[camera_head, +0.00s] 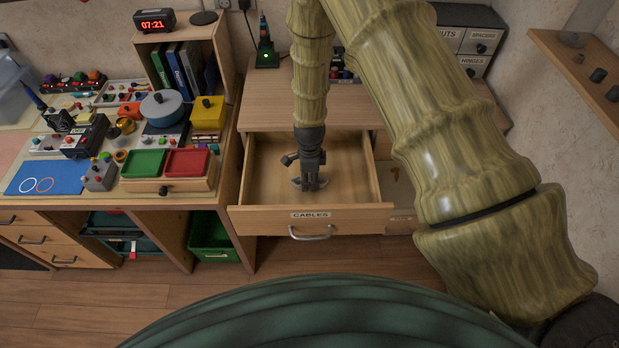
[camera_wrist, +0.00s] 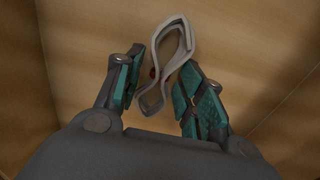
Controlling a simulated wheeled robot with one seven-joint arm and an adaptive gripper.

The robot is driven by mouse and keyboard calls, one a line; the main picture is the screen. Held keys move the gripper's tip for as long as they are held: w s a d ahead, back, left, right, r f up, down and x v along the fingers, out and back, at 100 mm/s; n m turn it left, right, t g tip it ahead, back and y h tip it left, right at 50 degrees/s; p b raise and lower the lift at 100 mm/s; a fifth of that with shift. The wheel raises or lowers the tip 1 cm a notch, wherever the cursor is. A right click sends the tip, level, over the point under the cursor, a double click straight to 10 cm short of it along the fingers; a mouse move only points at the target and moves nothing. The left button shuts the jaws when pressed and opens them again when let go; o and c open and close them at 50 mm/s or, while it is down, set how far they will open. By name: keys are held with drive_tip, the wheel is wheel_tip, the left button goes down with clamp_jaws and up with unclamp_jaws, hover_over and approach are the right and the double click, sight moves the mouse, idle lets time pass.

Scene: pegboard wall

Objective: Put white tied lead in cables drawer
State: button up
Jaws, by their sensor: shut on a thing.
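The drawer labelled CABLES (camera_head: 310,222) is pulled open, and its wooden inside is visible. My gripper (camera_head: 309,182) points down inside the drawer's opening. In the wrist view, the white tied lead (camera_wrist: 173,40) shows as a pale looped band between the teal pads of my gripper (camera_wrist: 160,90). My gripper is shut on the lead, with the loops standing out past the fingertips. The drawer floor lies behind the lead; I cannot tell whether the lead touches it. In the head view my gripper mostly hides the lead.
A workbench at left holds a green tray (camera_head: 143,163), a red tray (camera_head: 188,163) and several small devices. A green crate (camera_head: 212,236) stands below. Labelled small drawers (camera_head: 477,42) are at the back right. The drawer floor around my gripper looks clear.

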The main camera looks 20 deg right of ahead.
sight(310, 180)
drive_tip(key=shift+f, duration=0.25)
drive_tip(key=shift+f, duration=0.2)
drive_tip(key=o, duration=1)
drive_tip(key=shift+r, duration=0.1)
drive_tip(key=shift+r+b, duration=1.75)
drive_tip(key=shift+r, duration=4.35)
